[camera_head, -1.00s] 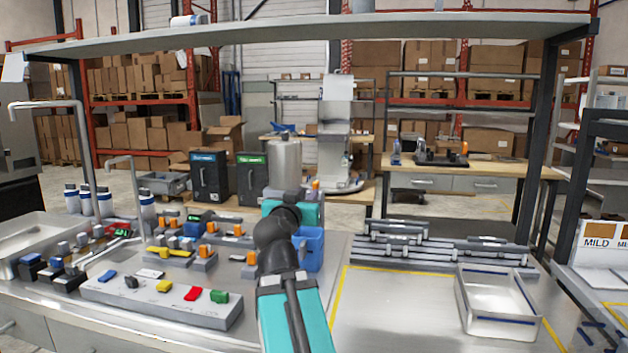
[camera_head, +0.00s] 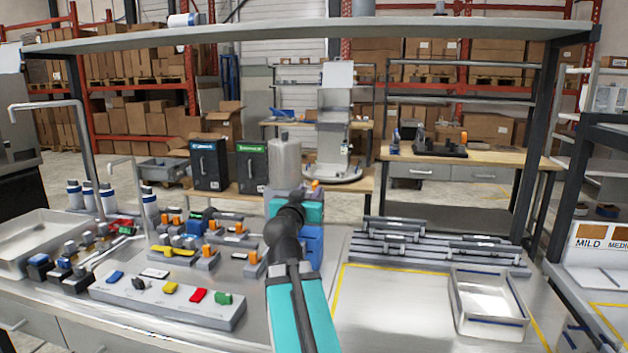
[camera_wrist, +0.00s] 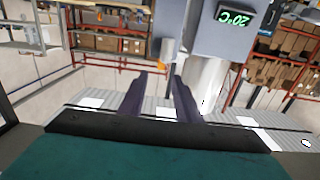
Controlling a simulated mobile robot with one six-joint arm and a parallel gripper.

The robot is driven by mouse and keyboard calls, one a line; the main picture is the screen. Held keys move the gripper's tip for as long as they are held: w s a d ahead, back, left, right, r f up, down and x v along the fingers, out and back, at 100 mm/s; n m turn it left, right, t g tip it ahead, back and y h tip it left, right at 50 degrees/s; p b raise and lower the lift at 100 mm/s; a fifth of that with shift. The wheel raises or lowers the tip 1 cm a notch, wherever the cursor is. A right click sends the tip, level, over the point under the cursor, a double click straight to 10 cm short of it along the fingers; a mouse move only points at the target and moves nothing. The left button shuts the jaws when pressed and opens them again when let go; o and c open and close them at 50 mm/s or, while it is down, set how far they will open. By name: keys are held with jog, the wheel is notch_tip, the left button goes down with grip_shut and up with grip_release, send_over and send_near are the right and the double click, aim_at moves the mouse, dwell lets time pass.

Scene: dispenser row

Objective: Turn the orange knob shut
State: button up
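In the wrist view my gripper (camera_wrist: 161,76) shows two dark fingers apart with nothing between them. An orange knob (camera_wrist: 163,52) appears just beyond the fingertips, roughly in line with the gap, apart from them as far as I can tell. Beside it are a grey body with a green "20°C" display (camera_wrist: 238,16), seen upside down, and a pale cylinder (camera_wrist: 205,85). In the head view a small orange piece (camera_head: 316,186) shows just past my arm's end; my wrist hides what is around it. My fingers are hidden there.
Several small valves with orange handles (camera_head: 210,222) stand left of my arm. A grey block with coloured levers (camera_head: 165,300) lies in front. A silver tank (camera_head: 285,160) stands behind. Grey rails (camera_head: 440,245) and a shallow tray (camera_head: 490,318) are at right. A shelf (camera_head: 300,33) spans overhead.

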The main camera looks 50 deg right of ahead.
aim_at(314, 185)
jog(key=shift+p+x, duration=0.9)
jog(key=shift+p, duration=3.45)
jog(key=shift+w+d+r, duration=0.1)
jog(key=shift+r, duration=0.05)
jog(key=p+x, duration=0.2)
jog(key=p, duration=0.4)
jog(key=shift+w+d, duration=0.25)
jog(key=shift+x, duration=1.35)
grip_shut()
